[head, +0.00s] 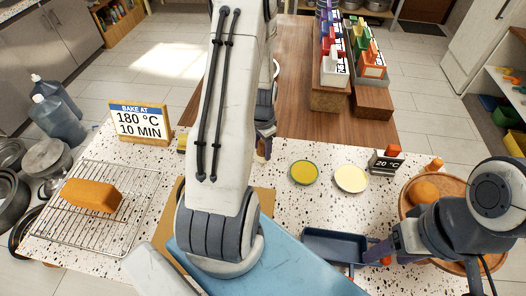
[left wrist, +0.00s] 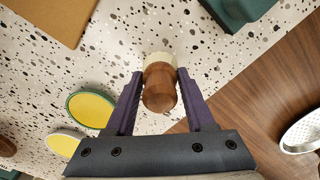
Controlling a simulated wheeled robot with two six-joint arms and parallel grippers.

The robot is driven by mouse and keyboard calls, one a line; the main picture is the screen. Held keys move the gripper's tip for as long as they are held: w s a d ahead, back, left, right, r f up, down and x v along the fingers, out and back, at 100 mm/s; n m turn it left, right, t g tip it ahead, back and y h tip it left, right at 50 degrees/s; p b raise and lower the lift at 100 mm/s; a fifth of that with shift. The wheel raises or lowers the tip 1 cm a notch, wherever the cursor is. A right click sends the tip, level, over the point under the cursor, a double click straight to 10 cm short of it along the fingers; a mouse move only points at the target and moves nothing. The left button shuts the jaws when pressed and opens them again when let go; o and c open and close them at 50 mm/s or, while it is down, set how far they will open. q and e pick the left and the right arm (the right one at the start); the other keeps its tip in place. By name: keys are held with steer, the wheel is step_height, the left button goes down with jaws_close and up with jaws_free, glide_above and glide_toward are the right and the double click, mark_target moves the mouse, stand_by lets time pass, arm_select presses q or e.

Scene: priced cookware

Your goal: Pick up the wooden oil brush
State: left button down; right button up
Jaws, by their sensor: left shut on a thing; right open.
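The wooden oil brush (left wrist: 160,88), with a rounded brown wooden end and a pale cream part, is between the purple fingers of my left gripper (left wrist: 160,76). The left gripper is shut on it, over the speckled counter. In the head view my left arm hides most of this gripper near the counter's back edge. My right gripper (head: 378,252) is open at the right, beside a dark blue rectangular pan (head: 335,243).
A yellow dish (head: 304,172) and a cream dish (head: 351,178) lie on the counter. A baking sign (head: 141,121), a wire rack (head: 70,222) with an orange-brown loaf (head: 92,195), and a round wooden tray (head: 408,207) stand around. A price-tagged display (head: 334,70) is at the back.

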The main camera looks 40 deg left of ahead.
arm_select(q)
step_height(320, 180, up, 3)
steer(key=shift+d+f+b, duration=0.1)
steer(key=shift+d+b, duration=0.05)
steer(key=shift+b, duration=0.25)
steer(key=s+d+r+b, duration=0.2)
steer(key=s+d+r, duration=0.2)
steer(key=d, duration=0.6)
step_height(320, 180, up, 3)
steer(key=shift+d+f, duration=0.1)
steer(key=shift+d, duration=0.25)
steer(key=shift+s, duration=0.1)
steer(key=c, duration=0.8)
jaws_free()
steer(key=c, duration=0.6)
steer(key=shift+c, duration=0.2)
